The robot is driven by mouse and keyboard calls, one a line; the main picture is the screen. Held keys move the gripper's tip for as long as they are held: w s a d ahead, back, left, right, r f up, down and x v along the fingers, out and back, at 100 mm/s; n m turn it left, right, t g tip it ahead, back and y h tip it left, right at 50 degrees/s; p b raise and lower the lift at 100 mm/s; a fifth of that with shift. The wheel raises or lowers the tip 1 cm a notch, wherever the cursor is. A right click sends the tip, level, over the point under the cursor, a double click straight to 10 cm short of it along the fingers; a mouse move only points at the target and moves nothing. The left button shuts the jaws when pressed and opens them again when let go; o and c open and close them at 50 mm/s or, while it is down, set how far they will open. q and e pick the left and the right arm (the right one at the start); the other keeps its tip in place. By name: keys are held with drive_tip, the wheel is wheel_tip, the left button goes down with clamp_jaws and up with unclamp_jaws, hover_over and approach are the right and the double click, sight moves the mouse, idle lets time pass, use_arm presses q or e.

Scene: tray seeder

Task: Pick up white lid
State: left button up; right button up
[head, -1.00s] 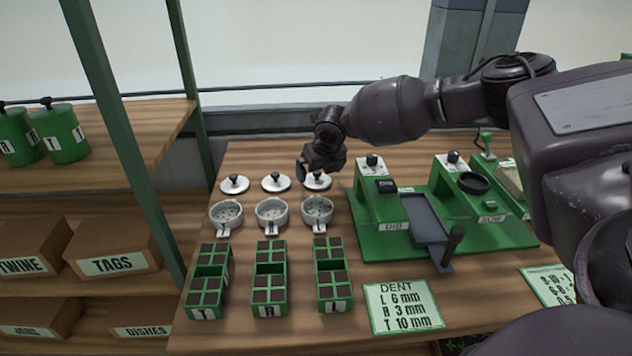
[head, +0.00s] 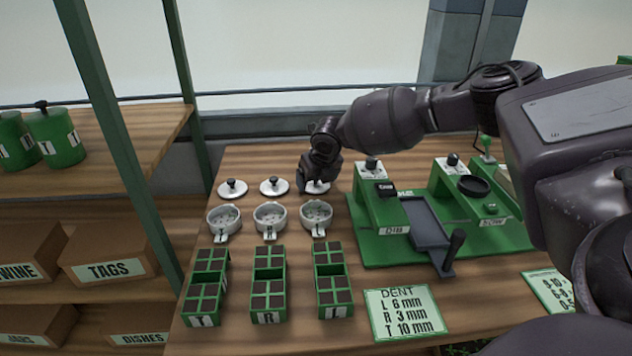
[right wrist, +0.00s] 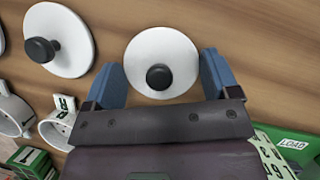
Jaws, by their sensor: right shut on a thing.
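Three round white lids with black knobs stand in a row at the back of the wooden table: the left lid (head: 232,190), the middle lid (head: 274,187) and the right lid (head: 317,187). My right gripper (head: 316,181) is at the right lid and partly covers it. The lid appears to be still at table level. The middle lid (right wrist: 75,28) lies beside it. My left gripper is not in view.
Three white dishes with handles, such as the right dish (head: 317,213), stand in front of the lids. Green seed trays (head: 332,284) stand nearer. A green machine (head: 380,250) is close on the right. A shelf (head: 150,123) stands at the left.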

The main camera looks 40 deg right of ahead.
wheel_tip(320, 180, up, 19)
drive_tip(key=p, duration=0.3)
hover_over(324, 188)
wheel_tip(324, 188, down, 4)
drive_tip(key=f, duration=0.1)
drive_tip(key=shift+n, duration=0.4)
drive_tip(key=s+a+f+p, duration=0.1)
drive_tip(key=s+a+f, duration=0.2)
drive_tip(key=s, duration=0.1)
drive_tip(key=s+a+f+p, duration=0.2)
drive_tip(key=s+a+f, duration=0.2)
drive_tip(key=shift+s+a+f, duration=0.1)
drive_tip(key=shift+f, duration=0.2)
drive_tip(key=shift+a+r+m+b, duration=0.4)
drive_tip(key=shift+a+b, duration=0.1)
drive_tip(key=shift+b, duration=0.15)
drive_tip(key=shift+f+b, duration=0.5)
drive_tip(key=shift+f, duration=0.25)
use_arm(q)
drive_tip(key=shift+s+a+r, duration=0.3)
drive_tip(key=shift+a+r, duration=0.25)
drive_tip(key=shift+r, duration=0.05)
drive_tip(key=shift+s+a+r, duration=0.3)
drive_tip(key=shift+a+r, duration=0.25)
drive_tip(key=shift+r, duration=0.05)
use_arm(e)
drive_tip(key=shift+f, duration=1.1)
